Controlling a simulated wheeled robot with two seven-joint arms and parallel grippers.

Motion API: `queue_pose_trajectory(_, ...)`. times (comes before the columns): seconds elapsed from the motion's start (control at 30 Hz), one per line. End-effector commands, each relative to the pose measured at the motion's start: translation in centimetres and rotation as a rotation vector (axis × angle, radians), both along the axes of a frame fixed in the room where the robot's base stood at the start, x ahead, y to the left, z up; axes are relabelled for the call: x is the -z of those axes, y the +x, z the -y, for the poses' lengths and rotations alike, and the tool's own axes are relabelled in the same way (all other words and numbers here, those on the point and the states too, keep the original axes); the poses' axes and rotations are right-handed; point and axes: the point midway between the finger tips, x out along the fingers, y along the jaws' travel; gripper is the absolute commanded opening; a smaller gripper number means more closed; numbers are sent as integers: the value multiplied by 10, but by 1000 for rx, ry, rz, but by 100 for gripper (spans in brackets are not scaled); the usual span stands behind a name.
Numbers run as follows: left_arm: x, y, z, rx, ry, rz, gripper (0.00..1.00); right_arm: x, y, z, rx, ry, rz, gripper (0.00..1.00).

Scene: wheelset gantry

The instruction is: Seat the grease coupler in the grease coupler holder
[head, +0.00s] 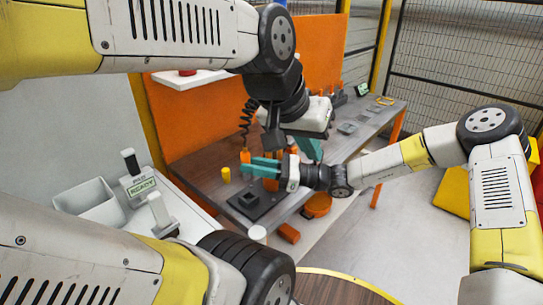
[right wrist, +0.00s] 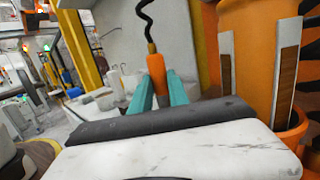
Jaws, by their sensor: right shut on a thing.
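The grease coupler is an orange cylinder (head: 245,156) with a black coiled hose at its top. My right gripper (head: 250,164) is shut on it, and the coupler is upright above the bench. In the right wrist view, the coupler (right wrist: 157,68) stands between the teal fingertips (right wrist: 158,88), with the hose rising from it. My left gripper (head: 311,149) points down behind the right gripper, apart from the coupler; its finger gap is not clear. A dark block with a square raised socket (head: 248,201) lies on the bench below; I cannot tell whether it is the coupler holder.
The grey bench (head: 205,180) runs back to the right before an orange panel (head: 190,120). A yellow cylinder (head: 226,174) stands left of the right gripper. Orange parts sit below and behind it. A white bin (head: 85,200) is at left. Mesh fencing closes the back.

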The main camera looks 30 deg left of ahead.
Motion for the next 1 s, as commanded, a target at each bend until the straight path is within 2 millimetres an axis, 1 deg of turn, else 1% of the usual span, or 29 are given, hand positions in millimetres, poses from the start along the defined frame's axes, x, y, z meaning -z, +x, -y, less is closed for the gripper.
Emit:
queue_pose_trajectory(0.13, 0, 0, 0, 0, 0, 0, 0, 8, 1, 1, 4, 0, -3, 0)
queue_pose_trajectory(0.4, 0, 0, 0, 0, 0, 0, 0, 34, 0, 1, 4, 0, -3, 0)
queue_pose_trajectory(0.6, 0, 0, 0, 0, 0, 0, 0, 49, 1, 1, 4, 0, -2, 0)
queue_pose_trajectory(0.8, 0, 0, 0, 0, 0, 0, 0, 56, 0, 1, 4, 1, -1, 0)
queue_pose_trajectory(1.0, 0, 0, 0, 0, 0, 0, 0, 57, 0, 1, 4, 1, -1, 0)
